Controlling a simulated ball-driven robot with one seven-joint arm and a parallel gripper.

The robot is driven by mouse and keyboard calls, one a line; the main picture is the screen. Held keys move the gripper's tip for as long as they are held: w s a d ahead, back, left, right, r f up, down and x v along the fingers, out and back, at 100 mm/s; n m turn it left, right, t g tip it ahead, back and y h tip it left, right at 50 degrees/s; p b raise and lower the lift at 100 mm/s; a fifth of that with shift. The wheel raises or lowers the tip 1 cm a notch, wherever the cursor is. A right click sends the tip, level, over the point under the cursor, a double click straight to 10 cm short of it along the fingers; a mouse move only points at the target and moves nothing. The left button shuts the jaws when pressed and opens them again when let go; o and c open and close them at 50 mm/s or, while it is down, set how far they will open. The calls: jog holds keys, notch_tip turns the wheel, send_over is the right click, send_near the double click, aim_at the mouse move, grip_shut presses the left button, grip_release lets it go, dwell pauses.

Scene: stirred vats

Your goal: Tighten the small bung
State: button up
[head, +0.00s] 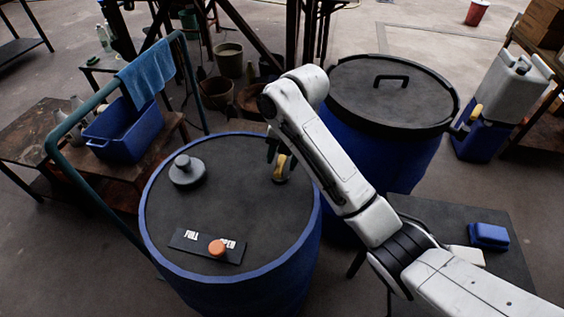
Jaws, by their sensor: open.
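A blue drum (290,265) with a dark grey lid (165,215) stands at the front centre. A large grey bung with a knob (187,170) sits on the lid's left part. A small yellow piece (281,171) shows at the lid's right part, right by my gripper; it may be the small bung, but I cannot tell for sure. My gripper (275,158) is open, pointing down over the lid there. The arm's end partly hides that spot, so I cannot see whether the fingers are around the piece or touching it.
An orange cap (217,247) lies on a black lettered plate (192,242) at the lid's front. A second blue drum (400,165) with a handled lid stands behind right. A teal rail (100,97) with a blue towel (145,72) runs left. A blue box (488,235) sits on the right table.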

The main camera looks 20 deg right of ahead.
jog(key=shift+a+f, duration=0.1)
jog(key=shift+f, duration=0.4)
grip_shut()
